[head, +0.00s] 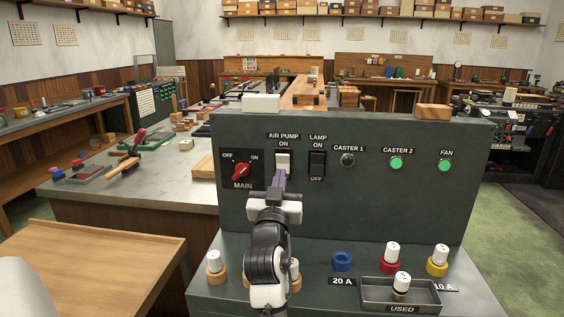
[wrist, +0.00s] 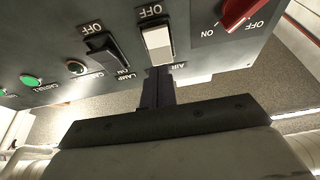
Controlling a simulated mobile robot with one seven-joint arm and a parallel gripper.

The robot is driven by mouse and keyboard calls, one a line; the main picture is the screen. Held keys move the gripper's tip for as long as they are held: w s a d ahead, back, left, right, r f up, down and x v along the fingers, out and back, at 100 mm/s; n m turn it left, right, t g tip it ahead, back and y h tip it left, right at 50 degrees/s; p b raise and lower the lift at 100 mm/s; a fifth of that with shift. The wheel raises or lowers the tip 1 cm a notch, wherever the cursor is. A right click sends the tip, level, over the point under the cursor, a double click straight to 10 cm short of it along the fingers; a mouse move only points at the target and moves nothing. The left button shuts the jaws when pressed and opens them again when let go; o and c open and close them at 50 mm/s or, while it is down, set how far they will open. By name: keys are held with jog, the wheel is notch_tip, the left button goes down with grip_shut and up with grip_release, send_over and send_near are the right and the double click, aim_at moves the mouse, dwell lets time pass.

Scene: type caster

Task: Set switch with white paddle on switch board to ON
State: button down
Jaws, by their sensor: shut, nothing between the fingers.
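The switch with the white paddle (head: 283,160) is on the dark green switch board (head: 370,205), under the label AIR PUMP ON. My gripper (head: 280,182) is shut and empty, in front of the paddle's lower part in the head view. In the wrist view the white paddle (wrist: 158,42) lies just beyond the dark fingertips (wrist: 160,75), with an OFF label at its far end. The fingers hide part of the AIR PUMP label there. I cannot tell whether the fingertips touch the paddle or which way it is tipped.
The black LAMP switch (head: 317,164) is close to the right, and the red MAIN knob (head: 241,171) to the left. The CASTER 2 (head: 396,163) and FAN (head: 445,165) lamps glow green; CASTER 1 (head: 347,160) is dark. White-capped fuses and a USED tray (head: 372,299) are below.

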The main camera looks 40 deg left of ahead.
aim_at(284, 160)
jog(key=shift+p+x, duration=0.55)
jog(key=shift+x, duration=1.4)
jog(key=shift+w+r+p, duration=0.1)
jog(key=shift+r+p, duration=0.25)
jog(key=shift+p, duration=0.35)
jog(key=shift+a+f, duration=0.1)
jog(key=shift+f, duration=0.15)
